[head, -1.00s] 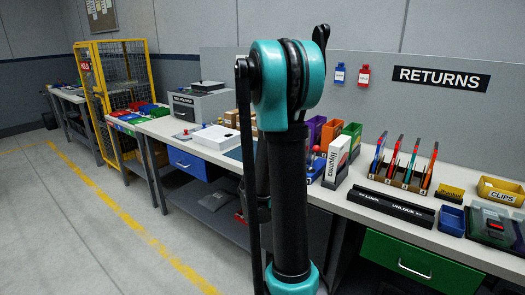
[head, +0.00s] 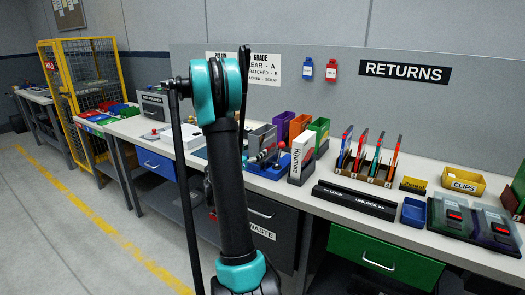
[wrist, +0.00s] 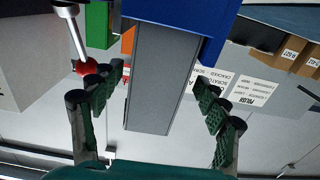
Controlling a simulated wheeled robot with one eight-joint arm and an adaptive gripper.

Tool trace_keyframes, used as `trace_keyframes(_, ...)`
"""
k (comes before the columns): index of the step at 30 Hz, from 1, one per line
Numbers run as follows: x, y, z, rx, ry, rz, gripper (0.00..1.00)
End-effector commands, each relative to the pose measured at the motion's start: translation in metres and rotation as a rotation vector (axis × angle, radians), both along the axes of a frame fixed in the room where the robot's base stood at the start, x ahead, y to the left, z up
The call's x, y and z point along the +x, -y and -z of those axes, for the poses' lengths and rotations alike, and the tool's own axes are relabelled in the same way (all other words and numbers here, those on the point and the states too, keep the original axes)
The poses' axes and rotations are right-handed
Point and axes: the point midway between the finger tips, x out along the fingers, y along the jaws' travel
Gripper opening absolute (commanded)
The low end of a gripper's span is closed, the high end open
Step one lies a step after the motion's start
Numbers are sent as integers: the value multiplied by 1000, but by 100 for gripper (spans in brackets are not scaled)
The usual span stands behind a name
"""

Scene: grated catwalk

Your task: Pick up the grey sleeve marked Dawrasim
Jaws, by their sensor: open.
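A tall grey sleeve (wrist: 160,70) stands in a blue holder (wrist: 190,12) in the wrist view, which is upside down. No lettering shows on the faces in view, so I cannot read its mark. My gripper (wrist: 160,82) is open, with fingers on both sides of the sleeve and gaps left and right; I cannot tell how deep it sits between them. In the head view a grey upright shape (head: 262,138), likely this sleeve, stands over the blue holder (head: 268,169). My arm hides part of that area.
A red-knobbed lever (wrist: 85,66) stands close to the left fingers. Purple, orange (head: 299,126) and green (head: 319,136) bins stand behind. A white sleeve (head: 301,160) is to the right, near a black lock bar (head: 353,202). A green drawer (head: 385,257) is below.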

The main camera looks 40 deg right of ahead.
Motion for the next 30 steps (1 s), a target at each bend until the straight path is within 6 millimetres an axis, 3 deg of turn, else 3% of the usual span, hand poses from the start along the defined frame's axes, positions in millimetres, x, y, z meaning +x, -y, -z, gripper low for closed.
trace_keyframes(3, 5, 14, 0, 0, 0, 1, 75)
trace_keyframes(11, 10, 26, -1, 0, 0, 2, 75)
trace_keyframes(21, 25, 66, -4, 0, 0, 2, 75)
trace_keyframes(28, 26, 68, -4, 1, 0, 0, 75)
trace_keyframes(30, 26, 68, -4, 1, 0, 0, 68)
